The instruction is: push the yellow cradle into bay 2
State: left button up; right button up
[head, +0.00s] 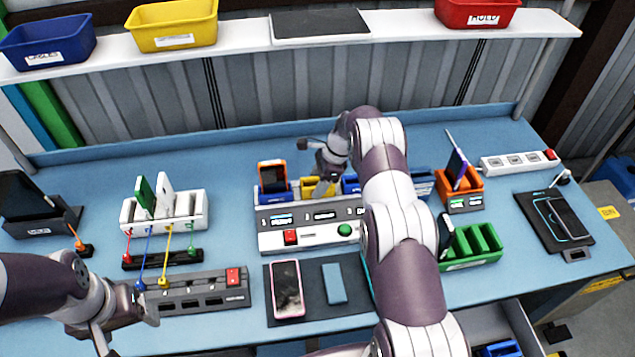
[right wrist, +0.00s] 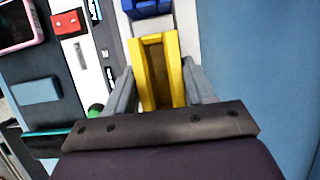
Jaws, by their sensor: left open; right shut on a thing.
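The yellow cradle (head: 309,186) stands behind the middle display of the grey charging station (head: 270,243), beside a blue cradle (head: 272,193) holding an orange phone. My right gripper (head: 327,178) reaches down over the yellow cradle. In the right wrist view the yellow cradle (right wrist: 173,68) is between the fingers of my right gripper (right wrist: 160,82), which is shut on it. Its slot looks empty there. How deep it sits in the bay is hidden. My left gripper (head: 118,335) is open and empty at the lower left, far from the station.
A red button (head: 290,237) and a green button (head: 344,230) are on the station's front. My right arm hides the station's right end. A white rack (head: 190,222) stands left, an orange holder (head: 473,184) and a green rack (head: 470,264) right. A dark mat with a phone lies in front.

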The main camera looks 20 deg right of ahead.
pick_arm(q)
jog(key=shift+s+f+b, duration=0.1)
jog(key=shift+f+b, duration=0.2)
jog(key=shift+f, duration=0.05)
pick_arm(e)
jog(key=shift+s+f, duration=0.1)
jog(key=shift+f, duration=0.2)
jog(key=shift+s+a+f, duration=0.1)
jog(key=shift+s+f, duration=0.05)
dwell(0.9)
